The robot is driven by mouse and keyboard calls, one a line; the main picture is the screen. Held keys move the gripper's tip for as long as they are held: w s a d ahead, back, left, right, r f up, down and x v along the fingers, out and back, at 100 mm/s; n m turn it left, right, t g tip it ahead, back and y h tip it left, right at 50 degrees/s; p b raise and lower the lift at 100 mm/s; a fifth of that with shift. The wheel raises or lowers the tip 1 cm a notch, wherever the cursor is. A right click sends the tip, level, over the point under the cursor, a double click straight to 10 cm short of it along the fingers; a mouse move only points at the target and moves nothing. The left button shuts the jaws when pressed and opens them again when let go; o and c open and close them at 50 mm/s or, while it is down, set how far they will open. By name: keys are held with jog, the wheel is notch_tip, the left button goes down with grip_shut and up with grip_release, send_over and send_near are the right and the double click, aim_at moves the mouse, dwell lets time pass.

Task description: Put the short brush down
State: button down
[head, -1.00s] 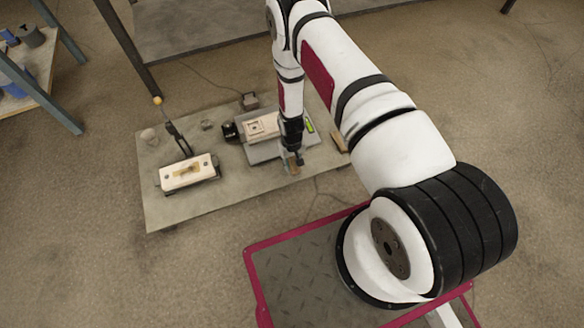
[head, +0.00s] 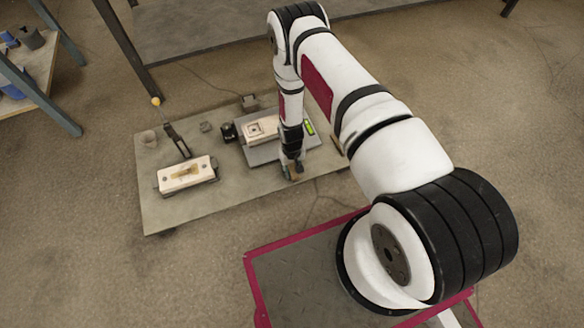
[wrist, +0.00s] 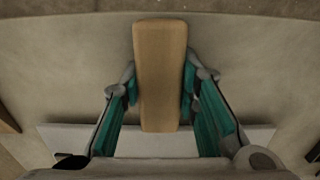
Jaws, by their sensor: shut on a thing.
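The short brush shows in the wrist view as a tan wooden block (wrist: 160,75), lengthwise between the two fingers. My gripper (wrist: 160,88) is shut on it, one teal-padded finger on each side. In the head view my gripper (head: 292,172) is low over the front edge area of the grey table (head: 240,190). The brush is mostly hidden by the gripper there. Its bristles are not visible, and I cannot tell whether it touches the table top.
A grey plate (head: 262,155) with a pale block (head: 262,130) lies just behind my gripper. A white box-shaped piece (head: 186,175) is to the left, with bare table between. A small brown piece (head: 339,145) lies to the right.

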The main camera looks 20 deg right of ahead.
aim_at(292, 167)
jog(key=c, duration=1.2)
grip_release()
jog(key=shift+f, duration=0.5)
jog(key=shift+c, duration=0.2)
jog(key=shift+f, duration=0.15)
notch_tip(292, 167, up, 14)
jog(key=p, duration=0.5)
jog(key=shift+f, duration=0.15)
